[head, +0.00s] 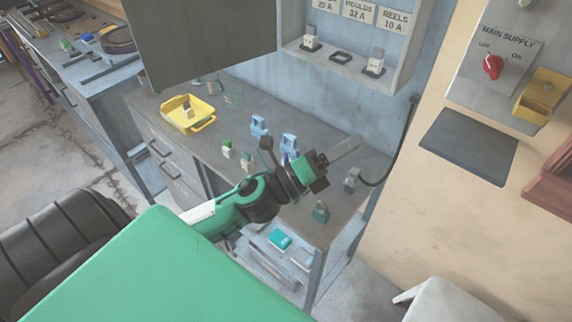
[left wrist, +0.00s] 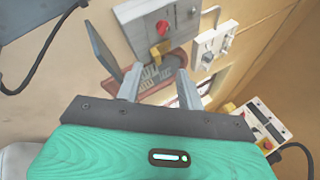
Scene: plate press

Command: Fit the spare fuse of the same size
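The open fuse box (head: 405,75) on the wall has labelled places. White-and-grey fuses sit at the left place (head: 310,40) and the right place (head: 375,64); the middle holder (head: 340,57), under "MOULDS 32 A", looks empty. On the bench stand green fuses (head: 227,147), blue fuses (head: 289,145), a grey fuse (head: 352,180) and a dark teal one (head: 320,212). A pale-topped fuse (head: 187,110) lies in the yellow tray (head: 202,125). My left gripper (head: 336,156) is above the bench's right part. In the left wrist view its fingers (left wrist: 168,90) are apart and empty. My right gripper is not seen.
The box's grey door (head: 200,40) hangs open over the bench. A main supply panel with a red knob (head: 493,66) is on the right wall; a red knob (left wrist: 163,28) shows in the left wrist view. A drawer (head: 270,258) is open below the bench.

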